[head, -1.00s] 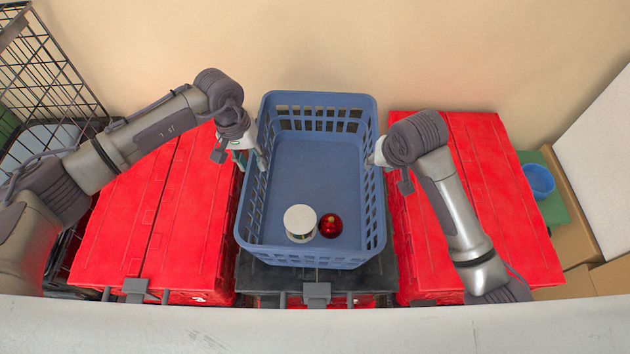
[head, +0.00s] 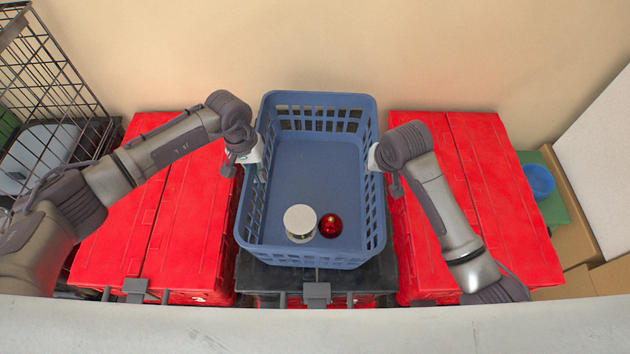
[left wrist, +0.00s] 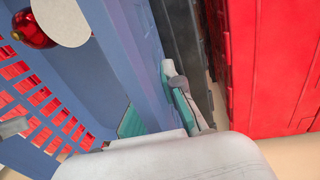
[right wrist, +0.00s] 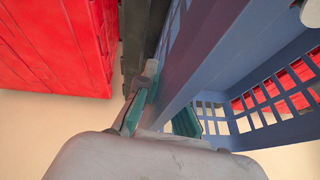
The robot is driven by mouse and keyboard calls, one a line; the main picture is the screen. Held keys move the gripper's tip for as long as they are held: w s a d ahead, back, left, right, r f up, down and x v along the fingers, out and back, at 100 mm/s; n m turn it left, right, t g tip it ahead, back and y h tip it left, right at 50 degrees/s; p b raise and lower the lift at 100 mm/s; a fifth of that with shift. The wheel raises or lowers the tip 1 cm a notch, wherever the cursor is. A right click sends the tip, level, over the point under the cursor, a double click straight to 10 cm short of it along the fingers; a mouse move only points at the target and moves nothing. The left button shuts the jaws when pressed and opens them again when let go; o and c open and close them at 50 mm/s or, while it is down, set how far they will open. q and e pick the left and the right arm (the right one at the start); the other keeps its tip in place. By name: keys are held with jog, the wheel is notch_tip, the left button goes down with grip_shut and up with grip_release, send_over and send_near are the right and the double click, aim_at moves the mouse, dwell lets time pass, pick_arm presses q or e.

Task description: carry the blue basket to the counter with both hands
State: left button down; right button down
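The blue basket (head: 312,257) sits upright on a dark tote (head: 350,279) in the middle of the head view. A white round container (head: 300,221) and a shiny red ball (head: 330,226) lie inside, near its front. My left gripper (head: 260,160) is at the basket's left wall. In the left wrist view its fingers (left wrist: 156,108) are on both sides of the wall, shut on it. My right gripper (head: 375,160) is at the right wall. In the right wrist view its fingers (right wrist: 163,108) also close on the wall from both sides. The inner fingers are partly hidden.
Red totes stand on the left (head: 140,230) and right (head: 500,210) of the basket. A wire cage (head: 45,80) is at the far left. A blue bowl (head: 539,181) on a green item and cardboard boxes are at the right. The wall is close behind.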

aim_at(255, 166)
pick_arm(q)
jog(key=shift+r, duration=0.15)
pick_arm(e)
jog(key=shift+r, duration=0.15)
